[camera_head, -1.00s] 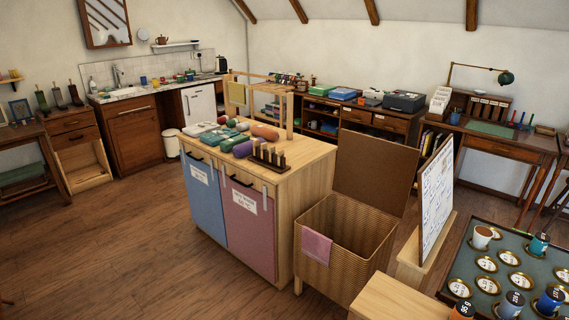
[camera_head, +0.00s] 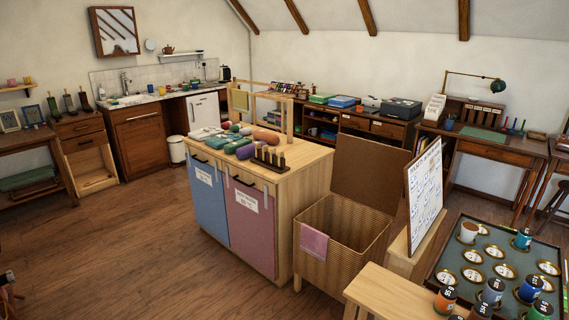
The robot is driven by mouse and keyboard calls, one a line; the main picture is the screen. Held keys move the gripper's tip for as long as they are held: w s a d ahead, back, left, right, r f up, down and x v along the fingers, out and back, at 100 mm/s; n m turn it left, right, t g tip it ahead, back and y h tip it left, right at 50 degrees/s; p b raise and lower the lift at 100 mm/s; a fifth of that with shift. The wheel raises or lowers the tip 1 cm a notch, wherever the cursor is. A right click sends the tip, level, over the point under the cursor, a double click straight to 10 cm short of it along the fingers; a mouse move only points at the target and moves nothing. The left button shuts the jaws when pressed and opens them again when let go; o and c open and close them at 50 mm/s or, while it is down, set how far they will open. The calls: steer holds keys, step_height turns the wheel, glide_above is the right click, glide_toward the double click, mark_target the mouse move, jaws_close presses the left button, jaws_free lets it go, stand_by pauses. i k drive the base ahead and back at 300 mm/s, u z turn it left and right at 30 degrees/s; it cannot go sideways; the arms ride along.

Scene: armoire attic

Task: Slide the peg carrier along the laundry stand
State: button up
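The peg carrier (camera_head: 269,164) is a dark wooden bar with several upright pale pegs. It sits near the front right corner of the top of the laundry stand (camera_head: 308,163), a light wooden cabinet with one blue and one pink front, each with a white label. Rolled cloths (camera_head: 246,150) in several colours lie behind and left of the carrier. My gripper cannot be made out in this view, so whether it is open or shut does not show.
A wicker hamper (camera_head: 340,245) with its lid raised stands right of the laundry stand. A white board (camera_head: 425,190) and a tray (camera_head: 468,233) with several cups are farther right. A small dark object (camera_head: 10,277) shows at the lower left edge. The wooden floor (camera_head: 140,240) left of the stand is clear.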

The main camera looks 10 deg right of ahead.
mark_target(274, 166)
steer(key=u, duration=0.15)
steer(key=i, duration=0.95)
steer(key=z, duration=0.1)
steer(key=k, duration=0.7)
steer(key=u, duration=0.4)
steer(key=i, duration=1)
steer(key=u, duration=0.45)
